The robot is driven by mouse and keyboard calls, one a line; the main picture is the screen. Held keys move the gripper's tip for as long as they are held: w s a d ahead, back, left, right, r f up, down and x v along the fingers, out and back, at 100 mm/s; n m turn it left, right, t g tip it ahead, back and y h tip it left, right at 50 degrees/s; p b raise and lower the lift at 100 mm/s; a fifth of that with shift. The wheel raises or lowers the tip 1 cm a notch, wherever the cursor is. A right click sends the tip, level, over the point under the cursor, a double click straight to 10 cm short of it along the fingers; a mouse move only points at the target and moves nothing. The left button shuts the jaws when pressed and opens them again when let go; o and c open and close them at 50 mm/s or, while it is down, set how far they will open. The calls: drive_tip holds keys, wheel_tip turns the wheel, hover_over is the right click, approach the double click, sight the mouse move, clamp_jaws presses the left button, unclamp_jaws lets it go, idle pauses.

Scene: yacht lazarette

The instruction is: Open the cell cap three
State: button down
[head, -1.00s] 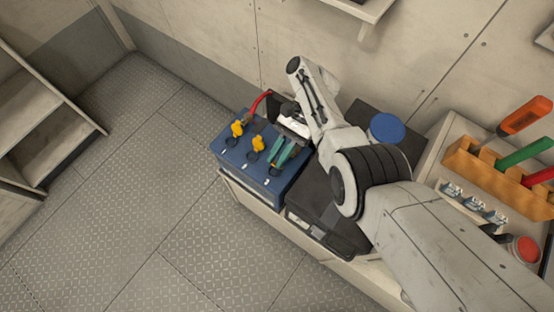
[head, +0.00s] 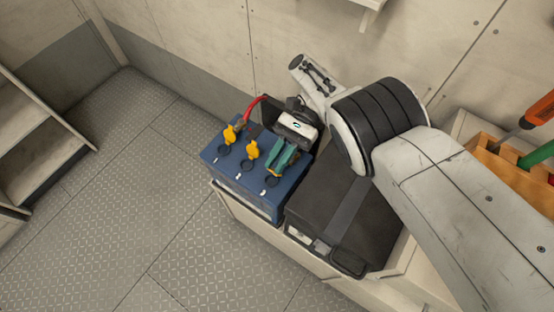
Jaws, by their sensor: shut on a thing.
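The blue battery (head: 240,178) stands on a bench beside the wall. Two yellow cell caps, one at the far left (head: 231,134) and one in the middle (head: 250,152), stand up beside dark round cell openings. My gripper (head: 279,168), with teal fingers, is at the third cell opening (head: 272,181), the one nearest the black box. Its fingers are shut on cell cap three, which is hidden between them. The dark rim of that opening shows just below the fingertips.
A black box with a strap (head: 340,215) stands right beside the battery. A red cable (head: 255,106) rises behind the battery, near the wall (head: 200,55). An orange rack (head: 500,170) with tools is at the right. The floor at left is clear.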

drive_tip(key=shift+w+d+f, duration=0.15)
drive_tip(key=shift+w+d, duration=0.05)
drive_tip(key=shift+d, duration=0.05)
idle(0.4)
drive_tip(key=c, duration=1.1)
unclamp_jaws()
